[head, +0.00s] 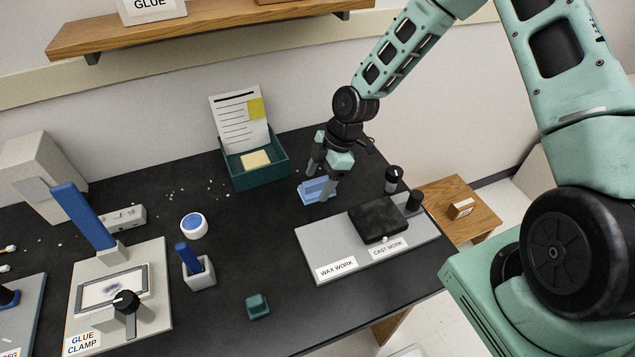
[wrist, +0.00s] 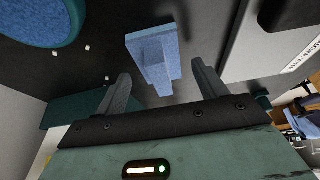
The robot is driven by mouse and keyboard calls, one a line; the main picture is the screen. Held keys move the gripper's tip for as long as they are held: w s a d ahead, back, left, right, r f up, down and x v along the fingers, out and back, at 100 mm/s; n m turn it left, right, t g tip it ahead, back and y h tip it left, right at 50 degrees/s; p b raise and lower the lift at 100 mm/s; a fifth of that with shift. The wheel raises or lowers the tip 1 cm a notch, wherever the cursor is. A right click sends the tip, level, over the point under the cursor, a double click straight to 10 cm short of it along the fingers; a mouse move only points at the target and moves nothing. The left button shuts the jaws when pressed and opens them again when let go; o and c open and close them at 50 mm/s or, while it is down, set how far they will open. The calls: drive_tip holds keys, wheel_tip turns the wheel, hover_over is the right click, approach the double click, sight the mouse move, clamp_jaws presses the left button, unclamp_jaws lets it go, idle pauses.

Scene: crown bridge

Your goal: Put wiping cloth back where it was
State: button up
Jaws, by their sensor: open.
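The wiping cloth appears to be the light-blue folded piece (head: 316,193) on the black bench, left of the grey work board. In the wrist view the blue cloth (wrist: 147,44) has a raised ridge that points between my fingers. My gripper (head: 320,183) is open and hangs over the cloth, fingers pointing down, partly hiding it in the head view. In the wrist view my gripper (wrist: 160,76) has its fingers apart, one on each side of the ridge. I cannot tell whether they touch it.
A teal box (head: 275,178) with a paper and a yellowish block stands behind left. The grey board (head: 322,247) marked WAX WORK and CAST WORK holds a black pad (head: 378,219). A blue-topped round dish (head: 194,226) stands left. Bench between dish and board is mostly clear.

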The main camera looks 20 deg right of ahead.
drive_tip(key=v, duration=1)
drive_tip(key=s+a+r+m+h, duration=0.1)
drive_tip(key=s+a+r+m, duration=0.2)
drive_tip(key=s, duration=0.6)
drive_tip(key=s+a+r+m+h, duration=0.1)
drive_tip(key=s+a+r+m, duration=0.3)
drive_tip(key=s, duration=0.5)
drive_tip(key=s+a+r+m+h, duration=0.2)
drive_tip(key=s+r, duration=0.4)
drive_tip(key=s, duration=0.3)
drive_tip(key=shift+a+r+m+b, duration=0.2)
drive_tip(key=shift+a+m+b, duration=0.2)
drive_tip(key=shift+a+m, duration=0.45)
drive_tip(key=shift+w+a, duration=0.1)
drive_tip(key=shift+a, duration=0.05)
